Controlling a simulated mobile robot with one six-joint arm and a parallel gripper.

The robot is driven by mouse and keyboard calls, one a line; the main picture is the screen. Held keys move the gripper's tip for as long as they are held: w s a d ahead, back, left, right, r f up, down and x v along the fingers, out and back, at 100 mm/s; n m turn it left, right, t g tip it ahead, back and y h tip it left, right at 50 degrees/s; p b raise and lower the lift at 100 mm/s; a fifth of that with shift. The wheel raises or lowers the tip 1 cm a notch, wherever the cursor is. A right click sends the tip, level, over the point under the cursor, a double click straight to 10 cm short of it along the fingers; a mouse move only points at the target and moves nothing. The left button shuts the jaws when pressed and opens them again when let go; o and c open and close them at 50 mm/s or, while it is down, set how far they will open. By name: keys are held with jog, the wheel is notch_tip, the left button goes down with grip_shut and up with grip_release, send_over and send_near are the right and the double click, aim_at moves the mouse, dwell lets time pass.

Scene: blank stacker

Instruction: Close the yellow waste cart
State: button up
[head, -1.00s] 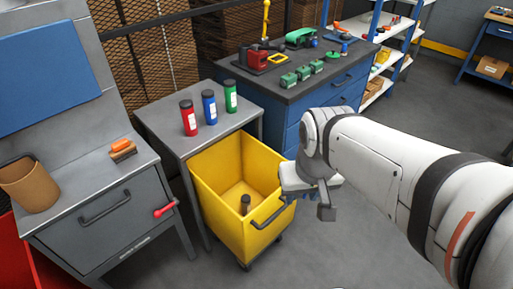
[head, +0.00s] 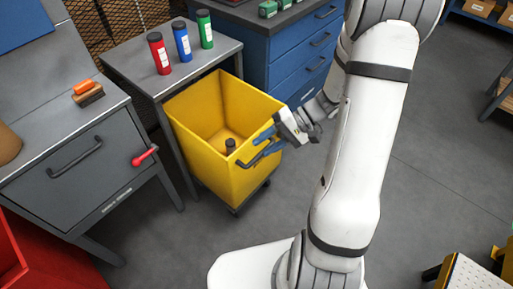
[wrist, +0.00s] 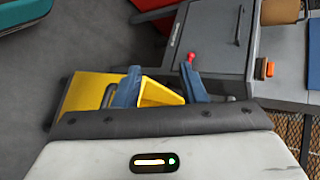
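The yellow waste cart (head: 205,150) stands on the floor, sticking out from under the grey side table. It is open at the top, and a small dark cylinder (head: 230,147) is inside. Its dark handle (head: 247,163) is on the front wall, facing my gripper. My gripper (head: 260,146) is at the cart's front wall by the handle, with its blue fingers apart. In the wrist view, my gripper (wrist: 160,85) is open, with part of the yellow cart (wrist: 82,95) between and beside the fingers. I cannot tell whether a finger touches the handle.
The grey table (head: 130,57) holds red (head: 159,54), blue (head: 182,42) and green (head: 205,29) bottles. Floor at right is mostly clear.

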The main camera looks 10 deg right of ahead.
jog(key=w+d+f+m+t+y+b, duration=0.1)
jog(key=w+d+f+m+t, duration=0.15)
jog(key=f, duration=0.35)
jog(key=w+d+f+m+t+y+b, duration=0.1)
jog(key=w+d+f+t+b, duration=0.15)
jog(key=f, duration=0.35)
jog(key=w+d+f+m+t+y+b, duration=0.1)
jog(key=w+d+f+m+t, duration=0.1)
jog(key=d+f+t, duration=0.3)
jog(key=shift+n+g, duration=0.25)
jog(key=shift+g, duration=0.35)
jog(key=x, duration=0.6)
jog(key=s+f+x, duration=0.1)
jog(key=x, duration=0.2)
jog(key=shift+w+a+f, duration=0.1)
jog(key=shift+a+f, duration=0.05)
jog(key=shift+a, duration=0.3)
jog(key=shift+c, duration=0.4)
grip_shut()
